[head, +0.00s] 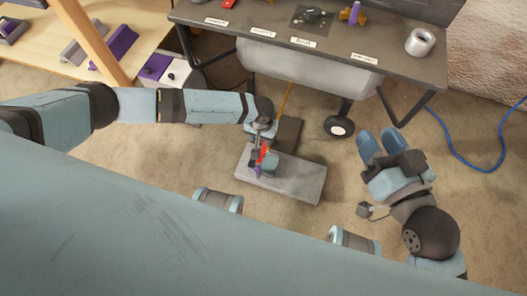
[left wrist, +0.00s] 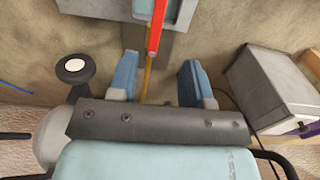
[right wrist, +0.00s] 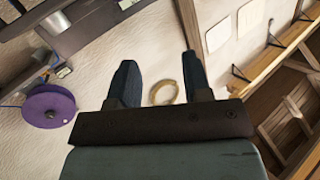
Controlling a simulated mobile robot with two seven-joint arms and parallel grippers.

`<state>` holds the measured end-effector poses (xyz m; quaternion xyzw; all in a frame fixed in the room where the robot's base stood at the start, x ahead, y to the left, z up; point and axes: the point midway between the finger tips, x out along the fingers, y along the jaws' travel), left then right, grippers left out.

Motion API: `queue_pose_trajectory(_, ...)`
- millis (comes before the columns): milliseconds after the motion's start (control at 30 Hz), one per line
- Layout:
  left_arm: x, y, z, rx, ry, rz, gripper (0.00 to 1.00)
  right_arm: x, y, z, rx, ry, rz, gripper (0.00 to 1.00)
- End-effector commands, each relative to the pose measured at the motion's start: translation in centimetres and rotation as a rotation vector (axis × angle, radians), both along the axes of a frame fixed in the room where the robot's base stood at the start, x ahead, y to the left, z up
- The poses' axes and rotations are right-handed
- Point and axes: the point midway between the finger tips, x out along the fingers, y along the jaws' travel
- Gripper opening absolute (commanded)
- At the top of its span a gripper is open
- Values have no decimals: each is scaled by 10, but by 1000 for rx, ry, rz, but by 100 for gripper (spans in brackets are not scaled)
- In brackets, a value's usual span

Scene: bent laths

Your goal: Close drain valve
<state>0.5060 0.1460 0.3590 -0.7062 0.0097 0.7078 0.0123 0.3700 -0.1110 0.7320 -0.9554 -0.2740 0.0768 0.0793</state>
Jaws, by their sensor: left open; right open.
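A valve with a red lever (head: 264,152) stands over a grey slab on the floor, with a light-blue block (head: 269,165) beside the lever. A thin yellow rod (head: 286,98) runs from there up toward the tank under the table. My left gripper (head: 263,131) is open and close to the lever. In the left wrist view the red lever (left wrist: 154,35) lies beyond the fingertips, lined up with the gap; the yellow rod (left wrist: 148,75) shows between the fingers. Contact with the lever is not visible. My right gripper (head: 380,146) is open and empty, off to the right.
The grey slab (head: 305,183) lies on the carpet. A table (head: 390,63) with a tank (head: 300,68) beneath and a caster wheel (head: 340,127) stands behind. A blue hose (head: 462,160) lies at right; a white box (head: 172,72) stands at left.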

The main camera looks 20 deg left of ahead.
Motion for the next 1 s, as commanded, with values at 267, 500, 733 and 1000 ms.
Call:
queue_pose_trajectory(267,1,-1,-67,-1,-3,-2,45,17,-10,-6,-111,-184,-4,45)
queue_pose_trajectory(500,1,-1,-103,-3,-2,-2,45,26,-17,-1,-186,-317,-13,45)
queue_pose_trajectory(733,1,-1,-113,-3,-3,-2,45,29,-19,4,-212,-367,-16,45)
queue_pose_trajectory(1000,1,-1,-113,-3,-3,-3,38,29,-19,5,-214,-368,-15,45)
